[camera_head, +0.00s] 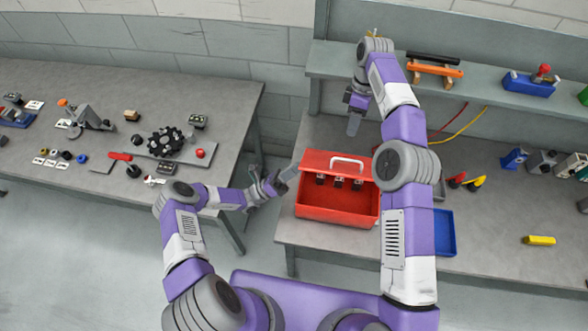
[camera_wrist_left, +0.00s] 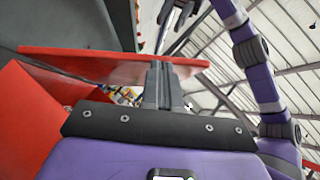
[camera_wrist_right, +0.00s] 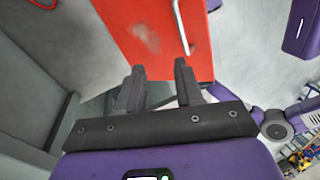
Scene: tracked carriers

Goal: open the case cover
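The red case (camera_head: 335,214) stands on the right workbench, with its red cover (camera_head: 318,160) partly raised and its inside showing from the front. The cover has a white handle (camera_head: 348,160) and dark latches (camera_head: 339,182) along its front edge. My left gripper (camera_head: 290,173) is at the cover's left side. In the left wrist view its fingers (camera_wrist_left: 166,84) are together, close against the raised cover (camera_wrist_left: 100,64); contact is hard to tell. My right gripper (camera_head: 354,122) is behind the case. In the right wrist view its fingers (camera_wrist_right: 159,82) are apart and empty, facing the cover (camera_wrist_right: 150,40).
A blue bin (camera_head: 445,235) is right of the case, partly behind my right arm. A shelf (camera_head: 480,92) with an orange-handled item (camera_head: 435,70) runs along the back. The left table (camera_head: 60,85) holds several small parts.

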